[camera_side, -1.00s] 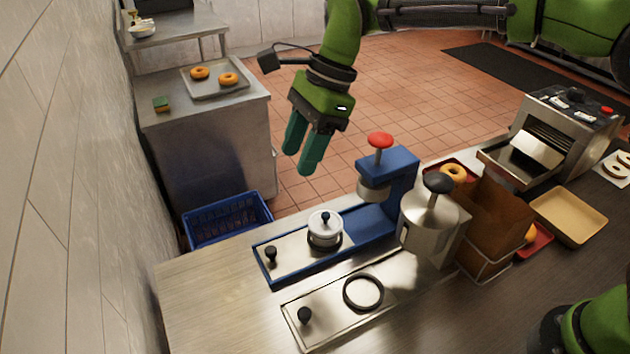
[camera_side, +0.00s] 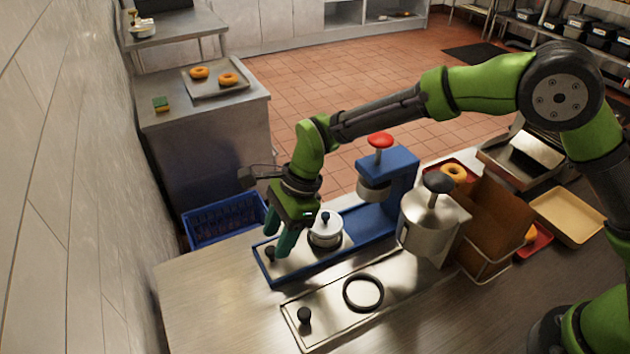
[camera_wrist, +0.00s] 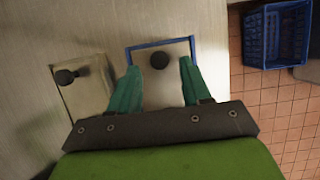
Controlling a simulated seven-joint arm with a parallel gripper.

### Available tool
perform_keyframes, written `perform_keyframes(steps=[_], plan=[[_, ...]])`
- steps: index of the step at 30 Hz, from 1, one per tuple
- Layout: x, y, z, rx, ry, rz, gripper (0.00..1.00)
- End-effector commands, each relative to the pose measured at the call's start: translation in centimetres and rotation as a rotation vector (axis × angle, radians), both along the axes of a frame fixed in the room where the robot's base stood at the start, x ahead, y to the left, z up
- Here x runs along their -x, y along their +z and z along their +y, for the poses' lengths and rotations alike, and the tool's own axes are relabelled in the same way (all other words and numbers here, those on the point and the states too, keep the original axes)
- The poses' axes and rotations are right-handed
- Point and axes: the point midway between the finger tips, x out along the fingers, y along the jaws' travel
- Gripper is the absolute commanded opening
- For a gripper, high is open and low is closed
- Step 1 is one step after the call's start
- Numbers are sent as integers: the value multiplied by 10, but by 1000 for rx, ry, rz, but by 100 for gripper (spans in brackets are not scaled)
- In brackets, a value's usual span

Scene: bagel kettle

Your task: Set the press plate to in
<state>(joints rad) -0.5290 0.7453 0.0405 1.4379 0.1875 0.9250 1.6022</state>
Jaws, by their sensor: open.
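The blue press (camera_side: 401,172) has a red-topped handle (camera_side: 380,140) and a long blue-edged base. Its metal press plate (camera_side: 304,254) lies in the base, its left end well out from under the press head. A black knob (camera_side: 270,253) stands on the plate's left end. A round metal pot with a small knob (camera_side: 325,231) sits farther along the plate. My gripper (camera_side: 275,246) is open and low over the left end. In the wrist view the black knob (camera_wrist: 160,60) shows between the two teal fingers, with space on both sides.
A second metal plate with a black knob (camera_side: 304,315) and a dark ring (camera_side: 363,293) lies nearer the camera. A metal canister (camera_side: 430,225) stands right of the base. A blue crate (camera_side: 224,221) is on the floor beyond the counter.

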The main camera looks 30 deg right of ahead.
Motion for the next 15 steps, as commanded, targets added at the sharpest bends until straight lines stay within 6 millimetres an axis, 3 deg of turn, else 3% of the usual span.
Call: perform_keyframes(steps=[6,15], plan=[[0,-26,12,-2,1,1,48],[0,-32,14,-2,1,0,48]])
